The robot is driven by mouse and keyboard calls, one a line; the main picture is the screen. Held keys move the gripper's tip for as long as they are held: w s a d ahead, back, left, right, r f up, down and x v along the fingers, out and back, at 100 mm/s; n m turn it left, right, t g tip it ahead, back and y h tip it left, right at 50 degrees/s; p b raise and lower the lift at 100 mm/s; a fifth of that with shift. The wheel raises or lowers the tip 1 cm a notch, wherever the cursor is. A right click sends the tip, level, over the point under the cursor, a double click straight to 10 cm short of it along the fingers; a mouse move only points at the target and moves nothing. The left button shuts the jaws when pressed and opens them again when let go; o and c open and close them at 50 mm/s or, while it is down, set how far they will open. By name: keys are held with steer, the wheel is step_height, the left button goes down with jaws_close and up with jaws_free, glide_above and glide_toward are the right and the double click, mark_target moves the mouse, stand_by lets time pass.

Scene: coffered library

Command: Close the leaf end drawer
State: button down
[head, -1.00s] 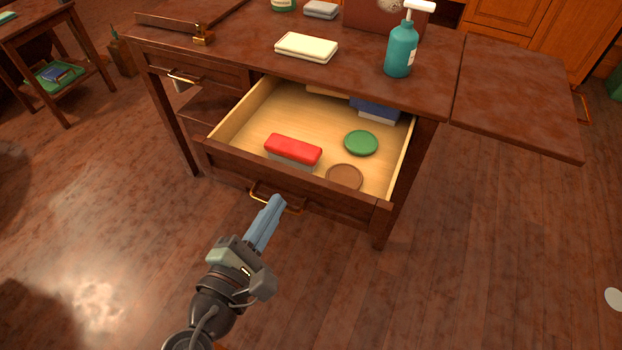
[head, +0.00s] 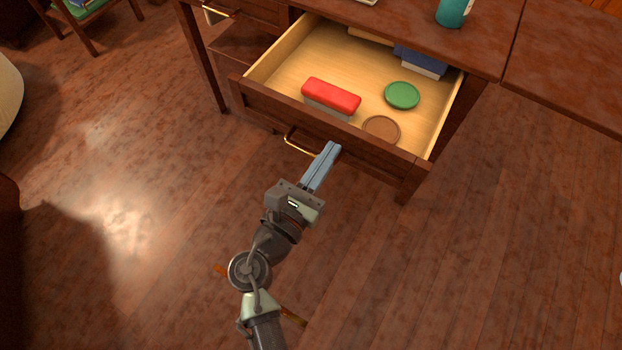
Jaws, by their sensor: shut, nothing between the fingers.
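The drawer (head: 262,101) near the table's leaf end is pulled well out of the dark wooden table (head: 412,32). Its front carries a brass handle (head: 297,144). Inside lie a red-topped block (head: 331,95), a green disc (head: 402,95), a brown disc (head: 381,130) and a blue and white item (head: 420,62) at the back. My gripper (head: 332,149) is shut and empty. Its tips are at the drawer front, just right of the handle's middle; I cannot tell whether they touch it.
The raised leaf (head: 568,68) extends from the table's right side. A teal bottle (head: 453,11) stands on the tabletop. A second drawer's handle (head: 222,11) shows at upper left. The floor (head: 480,250) in front and to the right is clear.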

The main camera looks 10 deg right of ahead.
mark_target(344, 131)
steer(key=shift+x, duration=1.6)
steer(key=shift+w+d, duration=0.15)
steer(key=shift+w, duration=0.15)
steer(key=b+x, duration=0.4)
steer(key=x, duration=1.8)
steer(key=shift+w+d, duration=0.1)
steer(key=shift+w, duration=0.05)
